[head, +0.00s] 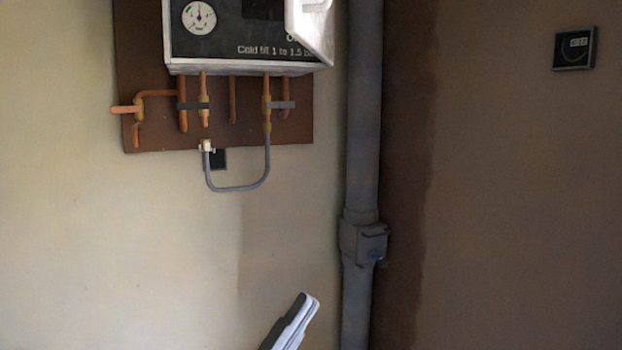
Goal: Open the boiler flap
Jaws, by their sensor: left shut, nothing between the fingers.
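The boiler (250,69) hangs on a brown board at the top of the head view, its upper part cut off by the frame. Its dark front panel (225,42) is exposed, with a round gauge (198,18), a partly hidden display and text about cold fill. A pale boiler flap (312,32) stands out at an angle from the panel's right side and covers the end of the text. It looks swung open; its top is out of frame. My left gripper (304,303) is at the bottom middle, shut and empty, well below the boiler and apart from it. My right gripper is not in view.
Copper pipes and valves (204,103) hang under the boiler, with a grey looped hose (238,188) below. A thick grey vertical pipe (362,120) with a box joint (362,240) stands right of the boiler. A small dark wall unit (575,48) is far right. The lower-left wall is bare.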

